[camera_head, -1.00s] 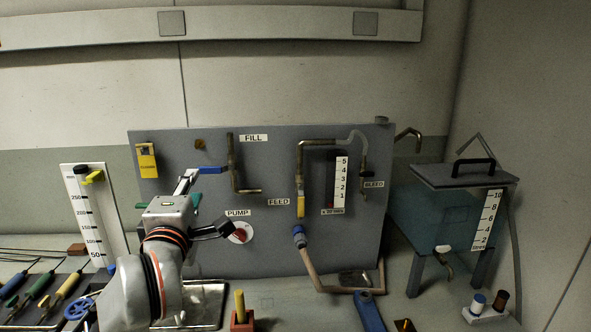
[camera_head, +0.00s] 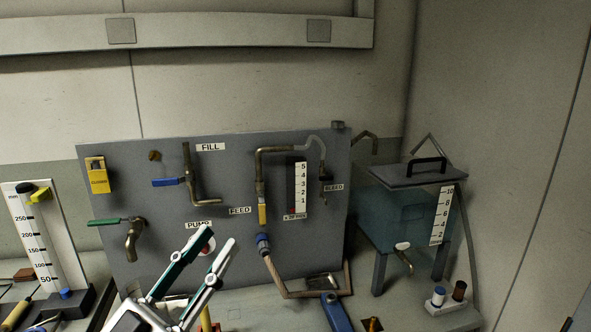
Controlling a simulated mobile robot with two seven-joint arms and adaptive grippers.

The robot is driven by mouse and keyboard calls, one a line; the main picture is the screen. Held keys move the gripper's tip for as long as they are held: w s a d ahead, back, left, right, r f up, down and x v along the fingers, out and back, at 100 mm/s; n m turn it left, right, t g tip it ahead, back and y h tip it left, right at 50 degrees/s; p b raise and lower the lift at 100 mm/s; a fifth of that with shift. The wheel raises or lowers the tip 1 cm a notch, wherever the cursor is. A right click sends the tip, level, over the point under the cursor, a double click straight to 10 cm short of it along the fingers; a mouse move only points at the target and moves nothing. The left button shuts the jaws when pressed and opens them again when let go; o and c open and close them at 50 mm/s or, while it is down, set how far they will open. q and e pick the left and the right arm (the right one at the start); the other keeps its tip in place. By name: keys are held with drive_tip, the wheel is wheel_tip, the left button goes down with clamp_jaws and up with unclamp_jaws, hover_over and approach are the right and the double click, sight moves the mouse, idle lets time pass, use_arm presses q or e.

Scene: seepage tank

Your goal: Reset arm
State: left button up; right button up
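My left gripper (camera_head: 217,240) comes up from the bottom edge, left of centre, in the head view. Its two fingers are apart with nothing between them. The fingertips are in front of the grey panel (camera_head: 130,175), just below the PUMP label (camera_head: 198,225), and partly cover the red and white pump knob (camera_head: 207,245). I cannot tell whether they touch the panel. My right gripper is not in view.
The panel carries a blue fill handle (camera_head: 168,182), a green-handled tap (camera_head: 132,240) and a yellow feed handle (camera_head: 263,214). A lidded tank (camera_head: 400,215) stands right. A measuring scale (camera_head: 45,240) stands left. A blue tool (camera_head: 336,312) lies at the front.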

use_arm(q)
drive_tip(key=a+f+g+y, duration=0.2)
drive_tip(key=f+y, duration=0.1)
drive_tip(key=f, duration=0.6)
drive_tip(key=a+f+m+g+y, duration=0.1)
drive_tip(key=a+f+g+y, duration=0.2)
drive_tip(key=f, duration=0.6)
drive_tip(key=a+f+g+y, duration=0.2)
drive_tip(key=f+y, duration=0.2)
drive_tip(key=f, duration=0.5)
drive_tip(key=s+a+f+n+g+y, duration=0.1)
drive_tip(key=s+a+f+g+y, duration=0.25)
drive_tip(key=s+a+f, duration=0.35)
drive_tip(key=s+a+f+n+g+y, duration=0.1)
drive_tip(key=s+a+f+g+y, duration=0.1)
drive_tip(key=s+a+f+y, duration=0.6)
drive_tip(key=w+d+f+n+t+h, duration=0.3)
drive_tip(key=d+f+h, duration=0.7)
drive_tip(key=d+f, duration=0.2)
drive_tip(key=shift+f, duration=0.6)
drive_tip(key=shift+w, duration=0.1)
